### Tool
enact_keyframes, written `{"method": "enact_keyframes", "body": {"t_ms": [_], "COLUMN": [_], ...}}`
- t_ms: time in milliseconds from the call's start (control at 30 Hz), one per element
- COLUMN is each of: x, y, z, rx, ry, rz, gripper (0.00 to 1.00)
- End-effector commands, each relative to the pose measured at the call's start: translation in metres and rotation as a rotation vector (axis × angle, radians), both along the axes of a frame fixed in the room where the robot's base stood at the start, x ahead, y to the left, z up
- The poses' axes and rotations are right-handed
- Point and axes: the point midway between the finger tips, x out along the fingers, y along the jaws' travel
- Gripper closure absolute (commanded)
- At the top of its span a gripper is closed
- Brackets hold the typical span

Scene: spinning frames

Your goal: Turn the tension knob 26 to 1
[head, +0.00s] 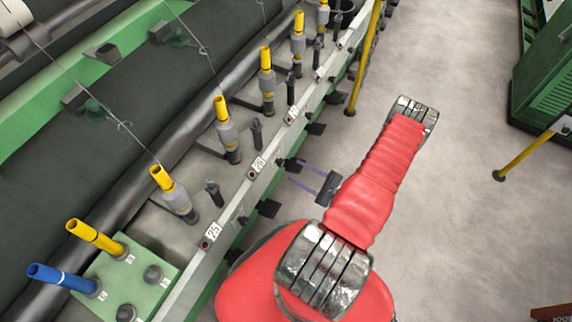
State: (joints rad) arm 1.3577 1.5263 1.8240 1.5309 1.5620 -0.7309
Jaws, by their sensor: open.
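The white label 26 (258,164) is on the pale rail of the spinning frame, near the middle of the head view. A small dark knob (290,164) sticks out of the rail's side just right of this label; I take it as tension knob 26. Its scale and setting are too small to read. My gripper (294,173) is open, with two thin purple fingers apart and pointing left at the rail. The fingertips are close to the knob; I cannot tell if they touch it. Nothing shows held between them.
Label 25 (212,232) and a dark knob (268,208) are nearer me along the rail. Yellow-topped spindles (228,130) stand behind the rail. A yellow post (364,60) rises beside the rail farther off.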

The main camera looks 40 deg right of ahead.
Motion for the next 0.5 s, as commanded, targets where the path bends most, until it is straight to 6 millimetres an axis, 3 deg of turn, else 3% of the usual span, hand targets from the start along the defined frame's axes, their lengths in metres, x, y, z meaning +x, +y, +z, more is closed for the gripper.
{"method": "enact_keyframes", "body": {"t_ms": [500], "x": [0.053], "y": [0.015], "z": [0.000], "rx": [0.001], "ry": [0.000], "rz": [0.002], "gripper": [0.56]}}
